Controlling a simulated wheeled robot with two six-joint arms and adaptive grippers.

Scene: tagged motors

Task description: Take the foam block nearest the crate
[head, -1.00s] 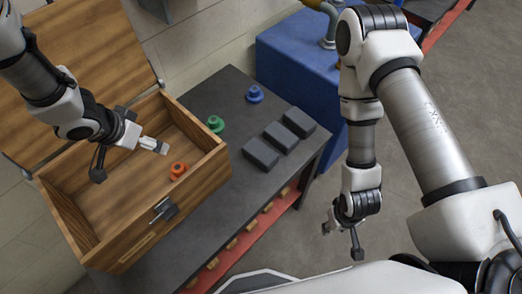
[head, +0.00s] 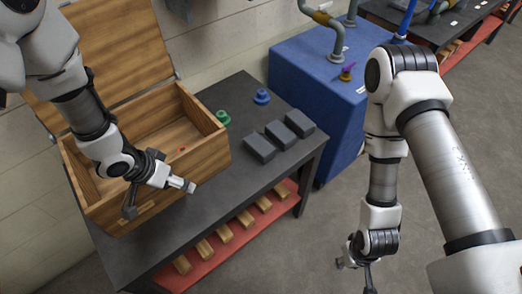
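Three dark grey foam blocks lie side by side on the dark table (head: 215,200). The left one (head: 260,148) is nearest the wooden crate (head: 207,155); the middle block (head: 281,134) and the right block (head: 299,123) lie farther away. The crate's hinged lid stands open. My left gripper (head: 160,200) is open and empty, its fingers spread, in front of the crate's near side and left of the blocks. It touches no block. My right gripper (head: 357,270) hangs off the table to the right, apparently open, with nothing seen in it.
A green part (head: 222,117) and a blue part (head: 262,97) stand on the table behind the blocks. An orange-red part (head: 182,149) barely shows inside the crate. A blue cabinet (head: 318,110) with pipes stands behind the table. Floor is clear to the right.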

